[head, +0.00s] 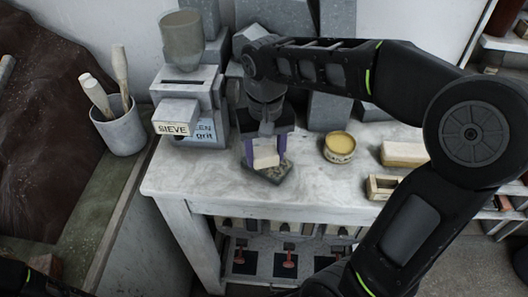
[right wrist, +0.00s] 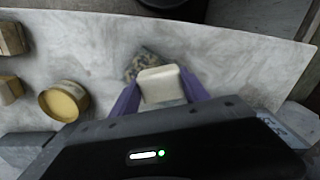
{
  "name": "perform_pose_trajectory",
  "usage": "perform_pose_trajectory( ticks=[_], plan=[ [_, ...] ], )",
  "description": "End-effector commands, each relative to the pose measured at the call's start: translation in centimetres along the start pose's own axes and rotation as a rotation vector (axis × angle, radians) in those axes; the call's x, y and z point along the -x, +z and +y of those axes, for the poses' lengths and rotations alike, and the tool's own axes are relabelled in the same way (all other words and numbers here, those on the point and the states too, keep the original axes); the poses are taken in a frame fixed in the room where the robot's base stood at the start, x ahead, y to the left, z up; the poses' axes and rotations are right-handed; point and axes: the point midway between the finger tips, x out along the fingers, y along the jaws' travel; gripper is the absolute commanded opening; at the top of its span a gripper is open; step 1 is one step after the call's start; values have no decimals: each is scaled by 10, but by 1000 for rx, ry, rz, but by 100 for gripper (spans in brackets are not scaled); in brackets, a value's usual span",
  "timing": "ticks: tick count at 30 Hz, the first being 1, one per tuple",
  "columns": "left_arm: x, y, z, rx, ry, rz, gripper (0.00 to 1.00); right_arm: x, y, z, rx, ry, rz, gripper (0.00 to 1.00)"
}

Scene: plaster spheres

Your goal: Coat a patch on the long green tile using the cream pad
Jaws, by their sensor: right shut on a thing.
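My right gripper (head: 265,152) points down over the table with its purple fingers shut on a cream pad (head: 266,160). In the right wrist view, the pad (right wrist: 160,85) sits between the fingertips (right wrist: 160,92). A dark, mottled tile (head: 272,177) lies on the table just under the pad, partly hidden by it. The tile also shows in the right wrist view (right wrist: 143,62), with speckled yellowish marks; its green colour and full length are hard to tell. I cannot tell whether the pad touches it. My left gripper is out of view.
A round tin of yellow stuff (head: 340,145) stands to the right on the pale table (head: 320,186). Beyond it are a cream block (head: 404,154) and a small wooden box (head: 383,187). The grey SIEVE machine (head: 188,100) and a tool cup (head: 121,132) stand left.

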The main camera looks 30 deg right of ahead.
Motion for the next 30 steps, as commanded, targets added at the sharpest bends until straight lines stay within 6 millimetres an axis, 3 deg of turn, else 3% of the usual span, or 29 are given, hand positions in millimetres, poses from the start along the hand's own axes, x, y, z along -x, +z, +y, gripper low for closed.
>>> perform_pose_trajectory(
  ticks=[9,22,30],
  plan=[
    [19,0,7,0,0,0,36,25,0,0,0,-1,1,8],
    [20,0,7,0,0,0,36,28,0,0,0,-1,2,8],
    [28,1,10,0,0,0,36,53,-1,-1,0,-2,4,8]
  ],
)
